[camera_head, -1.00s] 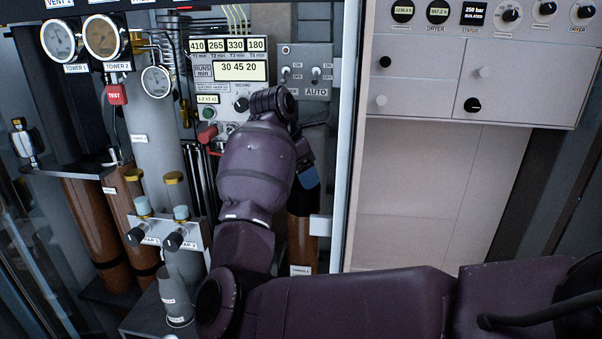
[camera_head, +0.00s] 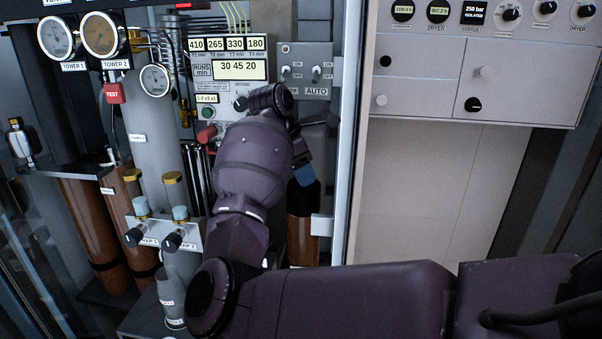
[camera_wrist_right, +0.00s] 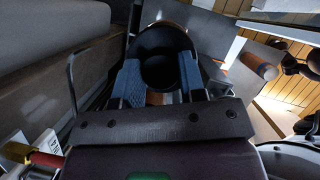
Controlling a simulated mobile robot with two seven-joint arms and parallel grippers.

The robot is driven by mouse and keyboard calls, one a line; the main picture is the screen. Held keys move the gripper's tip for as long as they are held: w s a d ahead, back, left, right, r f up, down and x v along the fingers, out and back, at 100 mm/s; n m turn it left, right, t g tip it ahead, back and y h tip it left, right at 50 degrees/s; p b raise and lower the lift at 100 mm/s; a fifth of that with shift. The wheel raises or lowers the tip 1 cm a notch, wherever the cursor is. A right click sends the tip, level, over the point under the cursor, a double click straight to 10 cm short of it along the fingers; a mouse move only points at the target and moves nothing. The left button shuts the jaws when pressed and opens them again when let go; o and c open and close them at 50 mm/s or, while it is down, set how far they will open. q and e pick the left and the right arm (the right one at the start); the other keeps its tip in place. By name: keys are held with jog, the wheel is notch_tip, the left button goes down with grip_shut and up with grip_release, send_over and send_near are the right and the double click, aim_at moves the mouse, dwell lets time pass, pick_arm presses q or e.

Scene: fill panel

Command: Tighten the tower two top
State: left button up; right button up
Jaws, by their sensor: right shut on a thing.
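A brown tower (camera_head: 300,238) stands behind my right arm, its upper part covered by a black round top (camera_head: 304,196). My right gripper (camera_head: 304,174) is at this top, with a blue finger against it; my wrist hides part of the contact. In the right wrist view, the blue fingers of my right gripper (camera_wrist_right: 159,76) lie on both sides of the black top (camera_wrist_right: 162,50) and are shut on it. A sliver of brown shows below the top. I cannot read a label on this tower. My left gripper is not in view.
A panel with timer displays (camera_head: 240,69) and switches (camera_head: 304,72) stands just behind my wrist. A pale door-frame edge (camera_head: 350,150) is close on the right. Trap valves (camera_head: 173,240) and more brown cylinders (camera_head: 85,225) stand to the left. Gauges (camera_head: 103,34) hang upper left.

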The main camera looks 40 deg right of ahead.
jog(key=m, duration=0.1)
jog(key=m+g+b, duration=0.1)
jog(key=shift+f+m+y, duration=0.2)
jog(key=shift+m+y, duration=0.1)
jog(key=shift+m, duration=0.1)
jog(key=shift+r+m, duration=0.1)
jog(key=shift+m, duration=0.5)
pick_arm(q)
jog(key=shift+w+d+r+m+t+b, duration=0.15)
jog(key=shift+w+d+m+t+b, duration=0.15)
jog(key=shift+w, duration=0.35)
pick_arm(e)
jog(key=shift+m, duration=0.3)
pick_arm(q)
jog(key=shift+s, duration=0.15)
pick_arm(e)
jog(key=o, duration=0.9)
jog(key=shift+r+y, duration=0.1)
jog(key=shift+y, duration=0.2)
